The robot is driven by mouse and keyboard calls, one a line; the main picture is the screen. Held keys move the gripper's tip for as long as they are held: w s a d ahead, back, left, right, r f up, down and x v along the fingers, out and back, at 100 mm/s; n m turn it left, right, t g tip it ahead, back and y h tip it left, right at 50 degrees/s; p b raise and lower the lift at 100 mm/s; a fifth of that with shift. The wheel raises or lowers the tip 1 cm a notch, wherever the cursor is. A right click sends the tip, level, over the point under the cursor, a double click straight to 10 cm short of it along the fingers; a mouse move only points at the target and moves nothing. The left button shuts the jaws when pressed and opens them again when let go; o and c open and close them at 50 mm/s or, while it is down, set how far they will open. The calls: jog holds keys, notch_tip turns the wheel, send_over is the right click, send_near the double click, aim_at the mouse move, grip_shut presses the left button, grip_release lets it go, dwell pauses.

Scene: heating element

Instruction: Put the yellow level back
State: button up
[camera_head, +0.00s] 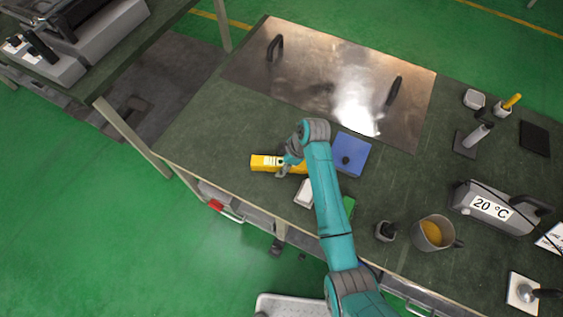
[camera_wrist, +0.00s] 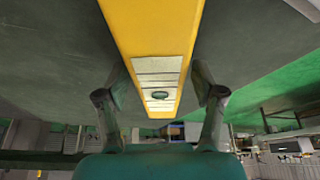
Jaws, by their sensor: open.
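The yellow level (camera_head: 264,163) lies on the dark green bench top near its front edge, left of the blue plate. In the wrist view the level (camera_wrist: 152,38) runs between the two fingers of my gripper (camera_wrist: 161,90), with its pale label and small round vial facing the camera. My gripper (camera_head: 290,164) is at the level in the head view, and its fingers are apart, with a finger on each side and small gaps visible. The arm hides part of the level's right end.
A blue plate (camera_head: 351,153) with a dark knob lies just right of my gripper. A white block (camera_head: 305,193) and a green item (camera_head: 349,206) are close by. A metal plate (camera_head: 325,80) with two handles lies behind. A mug (camera_head: 433,233) and a 20 °C device (camera_head: 497,208) stand right.

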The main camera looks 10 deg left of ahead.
jog(key=v, duration=1.2)
dwell(0.3)
